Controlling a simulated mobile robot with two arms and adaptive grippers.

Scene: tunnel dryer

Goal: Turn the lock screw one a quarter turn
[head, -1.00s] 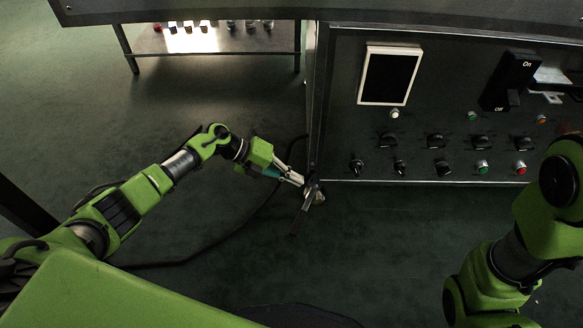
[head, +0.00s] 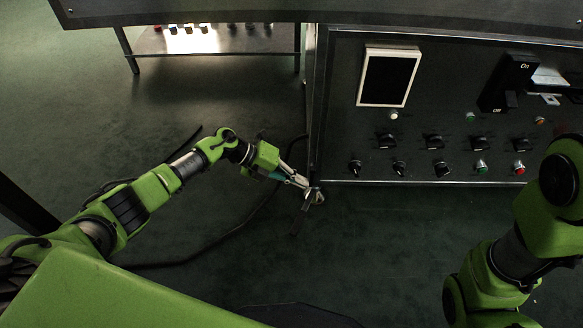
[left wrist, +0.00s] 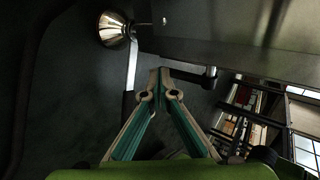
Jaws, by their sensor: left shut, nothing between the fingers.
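My left gripper (head: 307,187) is at the lower left corner of the dark control cabinet. Its fingers also show in the left wrist view (left wrist: 160,76), shut with nothing between them. By the fingertips in the head view is a small metal fitting (head: 318,198) with a dark bar hanging below. The left wrist view shows a shiny round metal part (left wrist: 113,30), a silver lever with a black grip (left wrist: 128,102) left of the fingers, and a short dark post (left wrist: 209,78) to their right. I cannot tell which part is lock screw one, or whether the fingers touch it. My right gripper is not in view.
The cabinet front carries a white-framed screen (head: 388,76), several black knobs (head: 434,142), coloured buttons and an On/Off switch (head: 508,84). A low shelf (head: 215,40) stands at the back left. A dark cable lies on the open floor beneath my left arm.

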